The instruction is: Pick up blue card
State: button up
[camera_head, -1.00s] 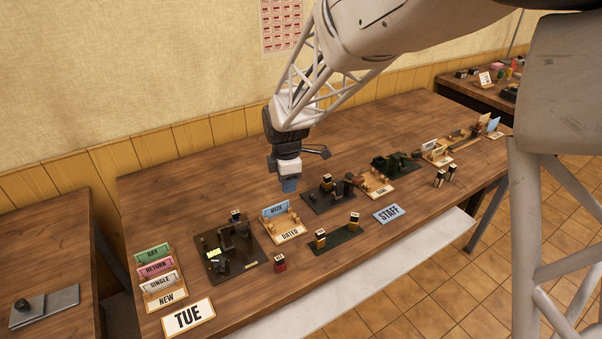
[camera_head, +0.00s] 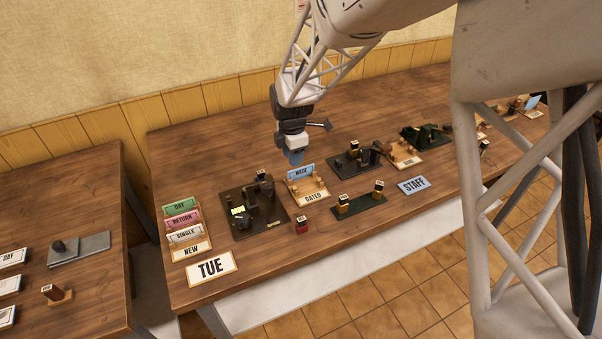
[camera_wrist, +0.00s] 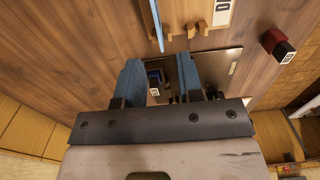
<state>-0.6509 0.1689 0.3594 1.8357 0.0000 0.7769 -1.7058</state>
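The blue card (camera_head: 300,172), marked WEEK, stands upright in the wooden DATED rack (camera_head: 312,197) near the middle of the table. In the wrist view the blue card (camera_wrist: 157,25) shows nearly edge-on at the top, in line with the gap between my fingers. My gripper (camera_head: 296,160) points down just behind and above the card in the head view. In the wrist view my gripper (camera_wrist: 158,68) has its two blue fingers apart, with nothing held between them. The card lies beyond the fingertips. Whether a finger touches it cannot be told in the head view.
A dark press (camera_head: 253,211) stands left of the rack, and another (camera_head: 354,160) right of it. A red stamp (camera_head: 302,226) and a green tray (camera_head: 358,205) lie in front. The NEW rack (camera_head: 190,246) holds several cards at left. A blue STAFF sign (camera_head: 413,186) lies flat.

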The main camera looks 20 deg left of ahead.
aim_at(301, 173)
jog(key=shift+f, duration=0.6)
jog(key=shift+w+d+f, duration=0.1)
jog(key=shift+w+f, duration=0.05)
jog(key=shift+f, duration=2.4)
grip_shut()
